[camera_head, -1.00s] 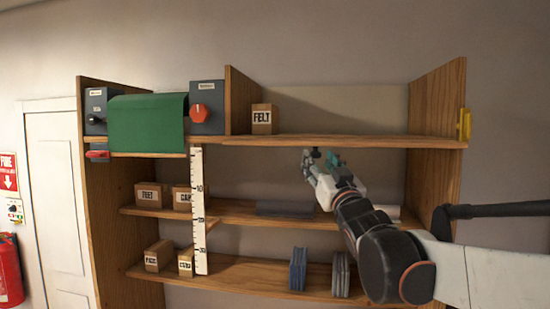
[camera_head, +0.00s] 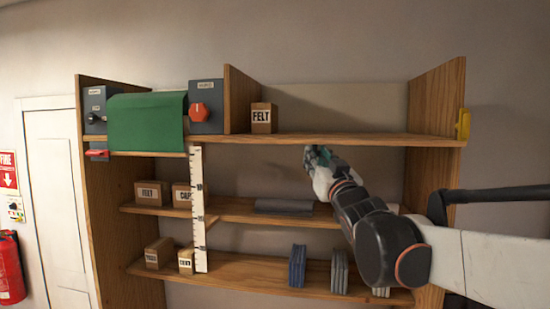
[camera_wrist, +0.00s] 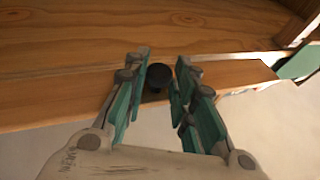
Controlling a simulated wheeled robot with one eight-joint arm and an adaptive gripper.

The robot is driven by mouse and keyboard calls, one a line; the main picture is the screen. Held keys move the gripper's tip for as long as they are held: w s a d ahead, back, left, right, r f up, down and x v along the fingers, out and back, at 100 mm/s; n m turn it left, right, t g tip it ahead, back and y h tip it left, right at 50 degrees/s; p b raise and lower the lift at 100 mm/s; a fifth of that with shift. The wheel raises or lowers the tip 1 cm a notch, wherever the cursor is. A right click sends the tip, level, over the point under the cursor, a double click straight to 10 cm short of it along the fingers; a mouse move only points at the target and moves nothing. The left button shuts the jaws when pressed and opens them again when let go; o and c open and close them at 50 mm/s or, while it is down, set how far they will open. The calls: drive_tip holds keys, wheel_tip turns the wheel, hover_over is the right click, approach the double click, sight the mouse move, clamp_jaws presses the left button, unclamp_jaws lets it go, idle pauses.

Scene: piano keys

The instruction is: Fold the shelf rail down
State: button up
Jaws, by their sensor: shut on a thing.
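The upper shelf's front rail (camera_wrist: 60,103) shows in the wrist view as a wooden strip along the shelf (camera_wrist: 90,30). A black knob (camera_wrist: 158,77) stands on it. My gripper (camera_wrist: 156,92) has its teal-padded fingers on both sides of the knob and is shut on it. In the head view my gripper (camera_head: 318,155) is just below the front edge of the upper shelf (camera_head: 390,140), right of the FELT box, and hides the knob.
A FELT box (camera_head: 263,118) stands on the upper shelf. A yellow catch (camera_head: 463,124) is on the right side panel. A white ruler (camera_head: 199,210) hangs at left, near a green cloth (camera_head: 147,123). Boxes and dark slabs (camera_head: 284,205) lie on the lower shelves.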

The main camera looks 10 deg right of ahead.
drive_tip(key=shift+s+a+r+g+p, duration=0.1)
drive_tip(key=shift+s+r+g+p, duration=0.15)
drive_tip(key=shift+r+g+p, duration=0.35)
drive_tip(key=shift+s+r+m+g+h+p, duration=0.15)
drive_tip(key=shift+r+m+g+h+p, duration=0.15)
drive_tip(key=shift+m+g+p, duration=0.3)
drive_tip(key=shift+g, duration=0.3)
clamp_jaws()
drive_tip(key=o, duration=1)
unclamp_jaws()
drive_tip(key=shift+s, duration=0.15)
drive_tip(key=s, duration=1.1)
drive_tip(key=shift+s+d+f, duration=0.25)
drive_tip(key=shift+s+f, duration=0.1)
drive_tip(key=shift+s, duration=0.05)
